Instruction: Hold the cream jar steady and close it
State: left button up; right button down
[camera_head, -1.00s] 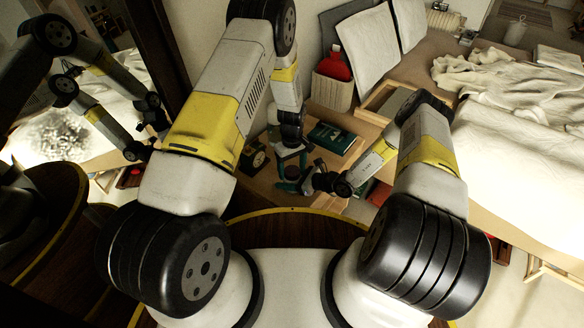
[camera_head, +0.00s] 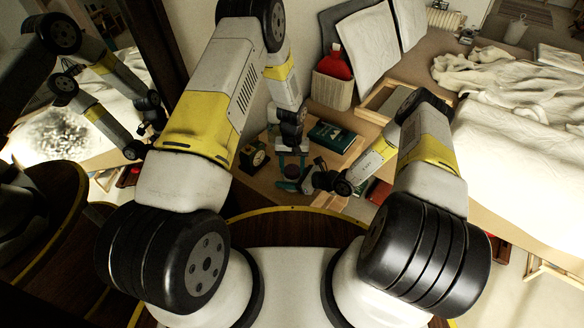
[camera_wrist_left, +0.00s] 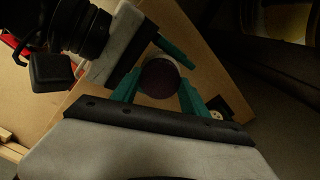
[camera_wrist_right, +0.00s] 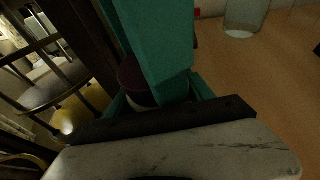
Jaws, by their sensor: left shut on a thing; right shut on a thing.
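The cream jar stands on the wooden table between my two grippers; its dark purple round lid (camera_wrist_left: 159,77) shows from above in the left wrist view. In the right wrist view the lid (camera_wrist_right: 131,76) sits above a pale jar body (camera_wrist_right: 138,100), partly hidden by a big teal finger of my left gripper. My left gripper (camera_head: 291,166) comes down from above, with teal fingers on either side of the lid, shut on it. My right gripper (camera_head: 308,181) reaches in from the right, low down, shut on the jar body. The exact finger contacts are partly hidden.
A dark green book (camera_head: 331,136) lies behind the grippers. A small dark clock (camera_head: 254,155) stands left of them. A framed tray (camera_head: 388,101) and a red bottle (camera_head: 335,62) in a basket are farther back. A clear glass (camera_wrist_right: 246,18) stands on the table.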

pick_arm(q)
jog(key=o, duration=1.4)
jog(key=shift+o, duration=0.8)
jog(key=shift+d, duration=0.2)
